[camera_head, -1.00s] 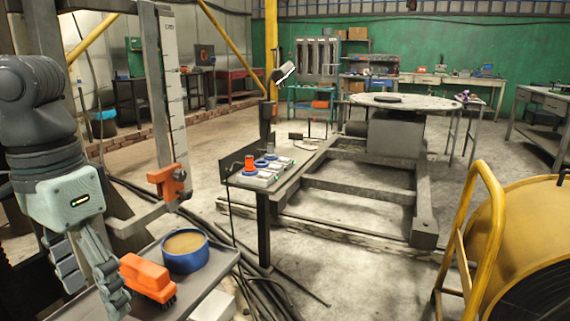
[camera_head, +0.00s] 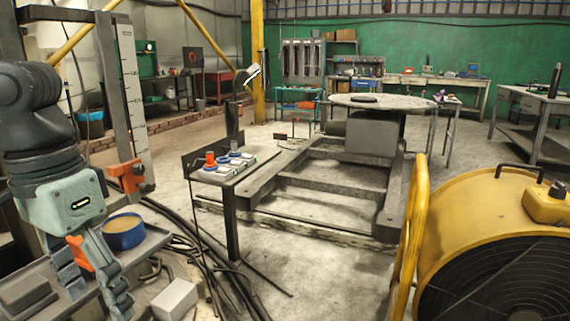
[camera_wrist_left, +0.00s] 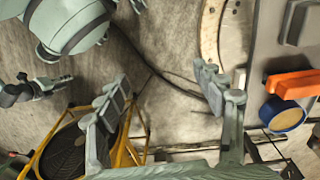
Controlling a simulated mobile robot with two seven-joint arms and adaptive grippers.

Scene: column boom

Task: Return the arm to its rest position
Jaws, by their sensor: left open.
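My left gripper (camera_head: 95,283) hangs at the lower left in the head view, fingers down and apart, with nothing between them. The wrist view shows the same open, empty fingers (camera_wrist_left: 165,95) above the floor. The orange brush (camera_head: 80,252) is partly hidden behind the gripper in the head view. In the wrist view the brush (camera_wrist_left: 296,83) lies to the right of the fingers, clear of them, beside the blue round tub (camera_wrist_left: 283,115). What looks like my right gripper (camera_wrist_left: 35,90) shows at the left of the wrist view, too small to judge its fingers.
The blue tub (camera_head: 123,232) and a dark block (camera_head: 25,293) are on the grey shelf (camera_head: 145,247) by the gripper. A yellow fan (camera_head: 500,240) fills the right foreground. Cables cross the floor; open concrete lies between.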

